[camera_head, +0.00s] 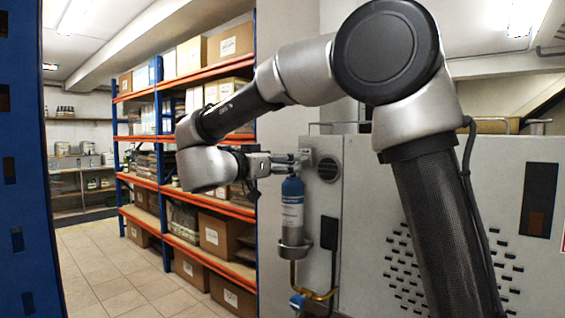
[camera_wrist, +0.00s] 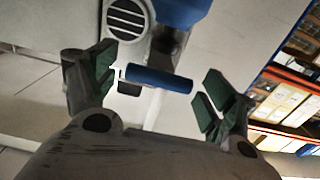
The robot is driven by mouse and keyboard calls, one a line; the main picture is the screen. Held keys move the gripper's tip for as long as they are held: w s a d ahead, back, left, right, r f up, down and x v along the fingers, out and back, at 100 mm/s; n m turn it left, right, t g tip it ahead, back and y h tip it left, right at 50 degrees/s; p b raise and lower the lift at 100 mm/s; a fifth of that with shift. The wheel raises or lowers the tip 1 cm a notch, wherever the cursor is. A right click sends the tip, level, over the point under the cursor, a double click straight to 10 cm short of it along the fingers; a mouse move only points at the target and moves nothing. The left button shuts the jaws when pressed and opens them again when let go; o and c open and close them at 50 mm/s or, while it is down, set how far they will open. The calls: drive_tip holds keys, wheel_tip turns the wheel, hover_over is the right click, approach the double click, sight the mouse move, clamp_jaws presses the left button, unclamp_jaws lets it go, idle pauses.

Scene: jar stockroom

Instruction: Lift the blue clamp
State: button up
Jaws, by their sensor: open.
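In the wrist view, a short blue bar (camera_wrist: 158,79), which looks like the blue clamp, lies between the green pads of my open gripper (camera_wrist: 160,84), with a gap on each side. It sits below the neck of a blue bottle (camera_wrist: 183,10), cut off by the top edge. In the head view, my gripper (camera_head: 300,160) is at the top of this upright blue bottle (camera_head: 292,208) with a white label. The clamp cannot be made out there.
The bottle stands in a ring holder (camera_head: 295,248) on a grey wall panel (camera_head: 352,230) with a round vent (camera_head: 328,169). A brass pipe (camera_head: 320,295) with a blue valve is below. Orange-edged shelves (camera_head: 185,190) with boxes stand to the left, beside a tiled floor (camera_head: 125,290).

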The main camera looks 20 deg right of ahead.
drive_tip(key=shift+w+d, duration=0.3)
drive_tip(key=shift+d, duration=0.15)
